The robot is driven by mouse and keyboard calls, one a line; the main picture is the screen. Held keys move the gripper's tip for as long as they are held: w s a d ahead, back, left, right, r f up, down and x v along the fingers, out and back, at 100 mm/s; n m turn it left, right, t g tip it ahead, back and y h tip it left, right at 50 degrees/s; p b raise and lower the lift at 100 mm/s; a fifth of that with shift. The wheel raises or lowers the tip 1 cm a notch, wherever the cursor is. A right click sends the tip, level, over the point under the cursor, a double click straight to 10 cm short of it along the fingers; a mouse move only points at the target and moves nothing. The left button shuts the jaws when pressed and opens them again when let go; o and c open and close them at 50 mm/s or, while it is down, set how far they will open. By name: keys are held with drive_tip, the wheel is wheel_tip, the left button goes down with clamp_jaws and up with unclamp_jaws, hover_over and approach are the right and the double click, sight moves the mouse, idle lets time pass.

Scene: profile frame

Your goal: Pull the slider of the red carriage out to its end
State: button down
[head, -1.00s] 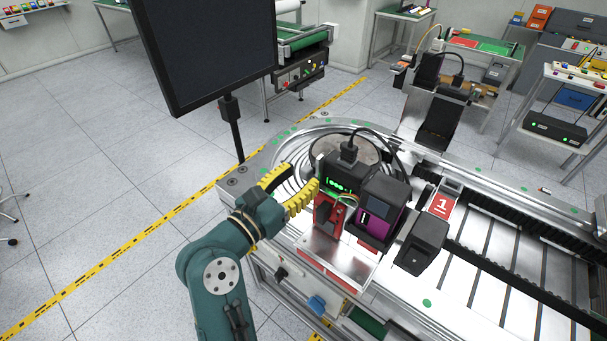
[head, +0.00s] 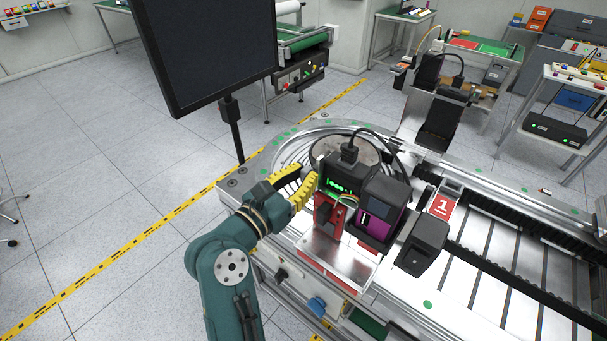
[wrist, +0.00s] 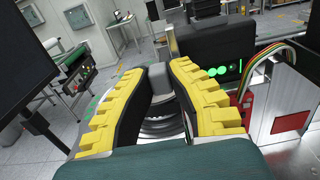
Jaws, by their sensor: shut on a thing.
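The red carriage (head: 324,214) stands on a metal plate, with a black box with green lights (head: 338,186) behind it. In the wrist view, part of the red carriage (wrist: 290,122) shows at right. My gripper (head: 307,177) has yellow ridged fingers and is at the left side of this assembly. In the wrist view my gripper (wrist: 152,74) is shut on a small grey block (wrist: 157,77) between its black finger pads. This block looks like the slider's grip, but its link to the carriage is hidden. The fingers hide it in the head view.
A purple-and-black module (head: 380,206) and a black block (head: 421,246) stand to the right of the carriage. A black cable (head: 385,138) arches behind. A dark monitor (head: 205,50) on a post stands at the back left. The floor at left is free.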

drive_tip(key=p+v, duration=0.1)
drive_tip(key=v, duration=0.2)
drive_tip(key=shift+a+r+p, duration=0.1)
drive_tip(key=shift+p, duration=0.2)
drive_tip(key=shift+s+a, duration=0.1)
drive_tip(key=shift+s, duration=0.15)
drive_tip(key=c, duration=1)
unclamp_jaws()
drive_tip(key=shift+o, duration=0.2)
approach(304, 176)
drive_tip(key=v, duration=0.5)
drive_tip(key=shift+s+a, duration=0.2)
drive_tip(key=shift+s, duration=0.05)
